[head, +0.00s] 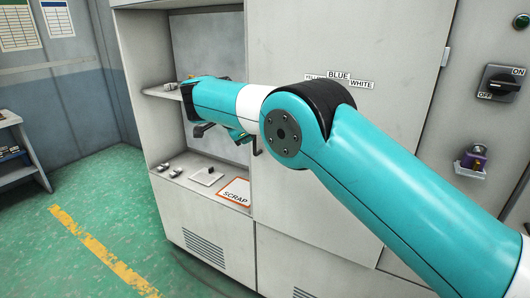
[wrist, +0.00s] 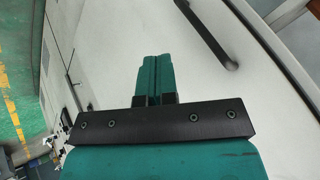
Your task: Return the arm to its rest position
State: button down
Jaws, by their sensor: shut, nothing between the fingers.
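My arm stretches in the head view from the lower right across the cabinet front, bent at the elbow, with the wrist in front of the left recess. My gripper (head: 243,136) is partly visible below the forearm, close to the edge between the recess and the door panel. In the wrist view the two teal fingers of my gripper (wrist: 154,62) are pressed together with nothing between them. They are over a pale panel, apart from a dark bar handle (wrist: 212,38).
The recess holds a shelf (head: 163,92) and a lower ledge with small metal parts and a SCRAP sign (head: 235,192). An ON/OFF switch (head: 501,82) and a purple-bodied part (head: 474,158) are at the right. Green floor (head: 100,215) is open at the left.

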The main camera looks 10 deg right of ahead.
jog(key=s+r+n+y+p, duration=0.15)
jog(key=s+r+n, duration=0.3)
jog(key=r, duration=0.45)
jog(key=s+d+r+n+g+y, duration=0.1)
jog(key=s+d+r+n+y, duration=0.1)
jog(key=s+d+n, duration=0.5)
jog(key=s+f+n+g+y, duration=0.2)
jog(key=s+n, duration=0.4)
jog(key=s, duration=1)
jog(key=s+f+n+g+y, duration=0.2)
jog(key=s+n, duration=0.4)
jog(key=s, duration=1.1)
jog(key=shift+s+f+g+y, duration=0.3)
jog(key=shift+f+g+y, duration=0.05)
jog(key=shift+g+y, duration=0.2)
